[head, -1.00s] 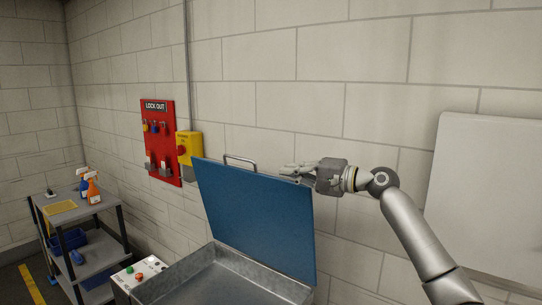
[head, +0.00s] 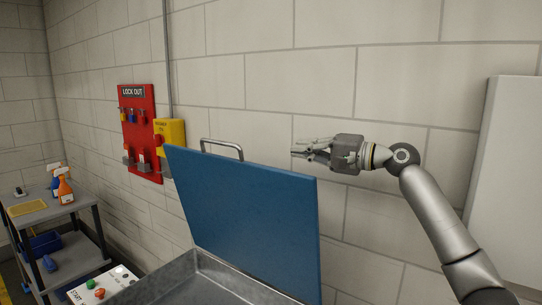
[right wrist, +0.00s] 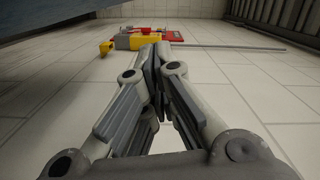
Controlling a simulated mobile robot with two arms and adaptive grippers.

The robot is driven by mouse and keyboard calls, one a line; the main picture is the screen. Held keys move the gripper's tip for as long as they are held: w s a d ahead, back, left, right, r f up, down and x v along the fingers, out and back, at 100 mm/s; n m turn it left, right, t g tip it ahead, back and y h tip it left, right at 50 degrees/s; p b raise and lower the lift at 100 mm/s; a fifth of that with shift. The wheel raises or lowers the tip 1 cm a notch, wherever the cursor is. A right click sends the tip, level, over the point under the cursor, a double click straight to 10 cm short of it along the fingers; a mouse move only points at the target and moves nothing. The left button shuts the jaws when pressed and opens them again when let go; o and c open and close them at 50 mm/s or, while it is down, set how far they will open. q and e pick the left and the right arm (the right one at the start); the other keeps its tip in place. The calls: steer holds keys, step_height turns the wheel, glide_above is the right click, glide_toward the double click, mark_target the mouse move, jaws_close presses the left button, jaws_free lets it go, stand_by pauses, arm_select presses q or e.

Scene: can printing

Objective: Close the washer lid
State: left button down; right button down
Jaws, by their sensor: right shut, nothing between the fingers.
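The washer lid (head: 245,210) is a blue panel standing open, tilted up at the back of the grey metal washer basin (head: 215,278). A metal handle (head: 222,146) sits on the lid's top edge. My right gripper (head: 296,154) is shut and empty, level with the lid's top edge near its right end and to the right of the handle. I see no contact with the lid. In the right wrist view the closed fingers (right wrist: 157,52) point toward the wall, and a dark blue-grey surface, likely the lid, crosses the top left. My left gripper is not in view.
A control panel (head: 103,284) with buttons is at the basin's left. A red lockout board (head: 140,130) and yellow box (head: 171,140) hang on the wall. A grey cart (head: 50,212) with orange spray bottles (head: 64,186) stands left. A white panel (head: 510,180) is at right.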

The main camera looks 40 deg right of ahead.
steer(key=w+a+p, duration=0.7)
steer(key=w+a, duration=0.1)
steer(key=shift+a+f+p, duration=0.15)
steer(key=shift+f+p, duration=0.15)
steer(key=shift+f, duration=0.1)
steer(key=shift+s, duration=0.1)
